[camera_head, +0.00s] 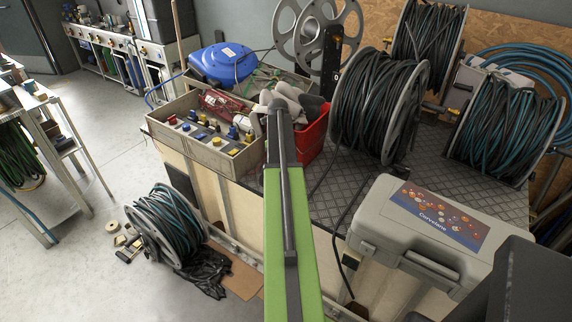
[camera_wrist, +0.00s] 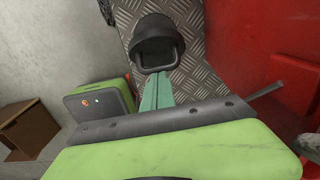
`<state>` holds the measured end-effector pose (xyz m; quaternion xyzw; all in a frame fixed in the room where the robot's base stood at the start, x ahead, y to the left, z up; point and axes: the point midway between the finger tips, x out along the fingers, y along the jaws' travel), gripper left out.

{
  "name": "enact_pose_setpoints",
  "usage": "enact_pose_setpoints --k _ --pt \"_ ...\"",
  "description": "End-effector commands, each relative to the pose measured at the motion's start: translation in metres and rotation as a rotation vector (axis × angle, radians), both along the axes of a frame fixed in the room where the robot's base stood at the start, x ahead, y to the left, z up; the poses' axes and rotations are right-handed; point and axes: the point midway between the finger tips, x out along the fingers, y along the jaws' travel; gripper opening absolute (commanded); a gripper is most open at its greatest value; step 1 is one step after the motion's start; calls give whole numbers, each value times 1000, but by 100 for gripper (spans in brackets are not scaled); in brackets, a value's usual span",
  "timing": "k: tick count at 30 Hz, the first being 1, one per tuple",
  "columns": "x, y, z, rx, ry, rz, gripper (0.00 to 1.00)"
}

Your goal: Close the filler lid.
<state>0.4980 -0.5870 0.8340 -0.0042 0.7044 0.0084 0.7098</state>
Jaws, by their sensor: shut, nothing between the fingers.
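In the wrist view a dark round lid-like part (camera_wrist: 157,42) with a loop handle lies over grey tread plate. It looks like the filler lid, but I cannot tell how far open it stands. The teal fingers of my gripper (camera_wrist: 157,90) are shut and empty, pointing at the handle. The tips look close to the loop, but I cannot tell if they touch it. In the head view my green arm reaches forward over the workbench; the lid cannot be made out there, and the fingers are not clear.
A red surface (camera_wrist: 240,60) stands right of the lid in the wrist view. In the head view, a crate of fittings (camera_head: 205,140), a red bin (camera_head: 314,133) and a large hose reel (camera_head: 380,110) crowd the bench. A grey case (camera_head: 440,225) lies at the front right.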

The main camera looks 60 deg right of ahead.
Motion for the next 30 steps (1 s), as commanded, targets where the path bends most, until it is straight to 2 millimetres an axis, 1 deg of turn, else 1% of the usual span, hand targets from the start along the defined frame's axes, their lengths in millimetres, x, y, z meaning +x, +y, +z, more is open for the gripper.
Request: enact_pose_setpoints --k 1,6,15,24,30 --pt "7 -1 -1 0 -1 1 0" --pt "25 -1 -5 0 -1 2 0" --pt "55 -1 -18 0 -2 2 0" --pt "75 -1 -34 0 -2 1 0" --pt "83 -1 -41 0 -2 1 0"
